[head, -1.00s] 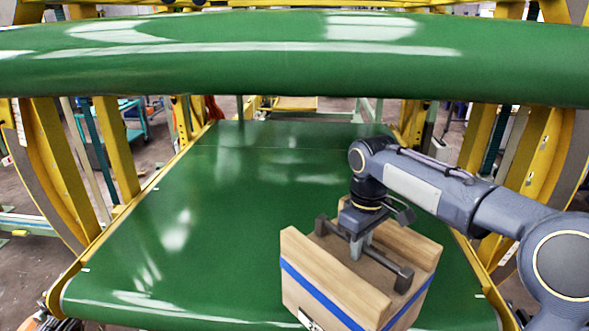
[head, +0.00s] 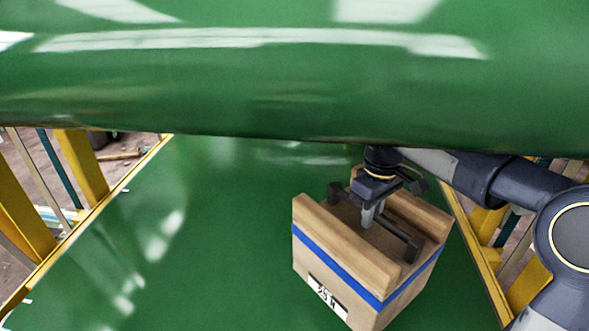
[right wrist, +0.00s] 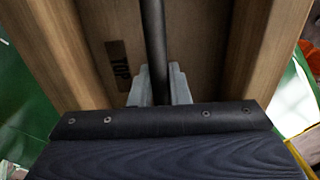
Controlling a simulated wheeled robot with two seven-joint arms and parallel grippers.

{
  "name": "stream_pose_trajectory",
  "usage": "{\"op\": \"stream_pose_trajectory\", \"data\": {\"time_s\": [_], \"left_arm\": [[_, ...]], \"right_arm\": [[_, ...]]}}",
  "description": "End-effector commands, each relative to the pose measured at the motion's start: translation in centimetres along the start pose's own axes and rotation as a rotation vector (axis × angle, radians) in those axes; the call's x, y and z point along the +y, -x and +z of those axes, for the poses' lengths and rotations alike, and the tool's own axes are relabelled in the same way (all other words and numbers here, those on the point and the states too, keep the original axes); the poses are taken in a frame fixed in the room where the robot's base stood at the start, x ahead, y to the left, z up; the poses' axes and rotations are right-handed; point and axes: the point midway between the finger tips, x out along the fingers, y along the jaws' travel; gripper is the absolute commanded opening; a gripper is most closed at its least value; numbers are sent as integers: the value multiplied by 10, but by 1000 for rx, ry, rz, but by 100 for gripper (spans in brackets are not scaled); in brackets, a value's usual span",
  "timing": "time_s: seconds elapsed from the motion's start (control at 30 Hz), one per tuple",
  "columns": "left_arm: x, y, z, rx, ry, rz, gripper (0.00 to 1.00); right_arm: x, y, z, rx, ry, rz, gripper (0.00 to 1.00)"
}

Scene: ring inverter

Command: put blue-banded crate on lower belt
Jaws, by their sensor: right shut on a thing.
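The blue-banded crate (head: 365,262) is a wooden box with a blue band and a white label, right of centre in the head view. My right gripper (head: 372,216) is shut on the dark bar handle across the crate's top. The right wrist view shows the fingers (right wrist: 160,88) around the bar and a "TOP" mark on the wood. The crate is over the green lower belt (head: 200,230); I cannot tell whether its hidden underside touches the belt. My left gripper is not in view.
The green upper belt (head: 270,80) spans the top of the head view and hides part of my right arm. Yellow frame rails (head: 90,230) run along the lower belt's sides. The lower belt is clear left of the crate.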

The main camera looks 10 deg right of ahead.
Motion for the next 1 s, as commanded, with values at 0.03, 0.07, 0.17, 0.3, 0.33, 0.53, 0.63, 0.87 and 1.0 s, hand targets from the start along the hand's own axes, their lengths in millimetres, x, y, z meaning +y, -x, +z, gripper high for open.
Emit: {"op": "stream_pose_trajectory", "data": {"time_s": [0.03, 0.07, 0.17, 0.3, 0.33, 0.53, 0.63, 0.87, 1.0], "left_arm": [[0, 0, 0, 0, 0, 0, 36], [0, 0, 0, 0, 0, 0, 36], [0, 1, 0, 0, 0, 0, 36], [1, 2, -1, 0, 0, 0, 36], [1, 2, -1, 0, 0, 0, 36], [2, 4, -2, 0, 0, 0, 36], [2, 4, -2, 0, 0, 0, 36], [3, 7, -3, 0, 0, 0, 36], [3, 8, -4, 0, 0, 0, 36]], "right_arm": [[0, 2, 0, 5, 1, 1, 0], [0, 2, 0, 5, 1, 1, 0], [0, -1, 0, 2, 1, 1, 0], [0, -21, 0, 0, 0, 0, 0], [0, -26, 0, -1, 0, -1, 0], [0, -54, 0, 1, 1, 0, 0], [0, -60, -1, 3, 0, 2, 0], [0, -85, 0, 1, 0, 0, 0], [0, -97, -1, 3, 1, 1, 0]]}}
